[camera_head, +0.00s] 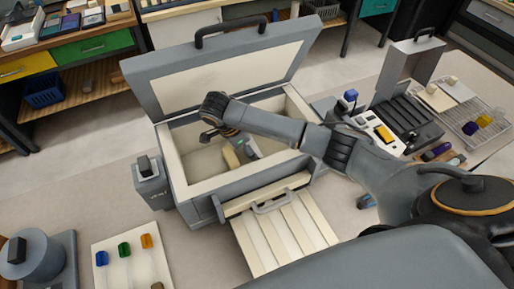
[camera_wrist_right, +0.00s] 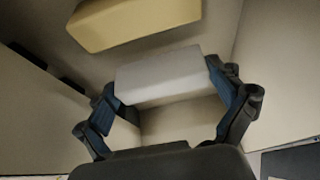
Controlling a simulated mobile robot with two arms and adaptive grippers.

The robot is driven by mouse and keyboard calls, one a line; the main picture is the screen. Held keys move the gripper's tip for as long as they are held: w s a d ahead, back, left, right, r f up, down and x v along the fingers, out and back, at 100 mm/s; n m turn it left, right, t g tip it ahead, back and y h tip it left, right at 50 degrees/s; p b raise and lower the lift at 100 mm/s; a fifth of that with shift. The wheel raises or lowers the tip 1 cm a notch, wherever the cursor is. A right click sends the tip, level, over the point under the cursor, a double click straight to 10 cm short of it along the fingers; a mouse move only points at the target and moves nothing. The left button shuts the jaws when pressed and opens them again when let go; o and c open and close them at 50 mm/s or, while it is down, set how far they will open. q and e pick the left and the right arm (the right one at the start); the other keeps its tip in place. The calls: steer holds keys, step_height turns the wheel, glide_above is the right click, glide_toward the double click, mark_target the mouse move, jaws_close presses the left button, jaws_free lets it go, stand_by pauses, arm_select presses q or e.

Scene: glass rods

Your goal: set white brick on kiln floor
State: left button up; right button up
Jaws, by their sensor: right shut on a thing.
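The kiln (camera_head: 188,187) is a grey box with a cream lining, its lid (camera_head: 225,75) raised. My right arm reaches in over its right wall. My right gripper (camera_wrist_right: 165,85) is inside the chamber, its two dark fingers shut on the white brick (camera_wrist_right: 160,76) from both sides. The kiln floor (camera_head: 202,161) is partly hidden by my arm. Whether the white brick touches the floor I cannot tell. My left gripper is out of view.
A slatted cream panel (camera_head: 285,238) extends from the kiln's front. A small grey box (camera_head: 152,185) stands left of the kiln. A pale board (camera_head: 128,262) with coloured pieces lies at front left. A wire rack (camera_head: 478,118) and an open grey case (camera_head: 408,112) stand right.

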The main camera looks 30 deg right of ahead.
mark_target(254, 146)
steer(key=shift+s+d+f+p, duration=0.1)
steer(key=shift+d+f+p, duration=0.1)
steer(key=shift+d+f, duration=0.25)
steer(key=shift+d+f+p, duration=0.2)
steer(key=shift+d, duration=0.35)
steer(key=shift+d+f, duration=0.25)
steer(key=shift+f, duration=0.05)
steer(key=shift+a, duration=0.1)
steer(key=shift+f, duration=0.1)
steer(key=o, duration=1)
steer(key=shift+o, duration=0.2)
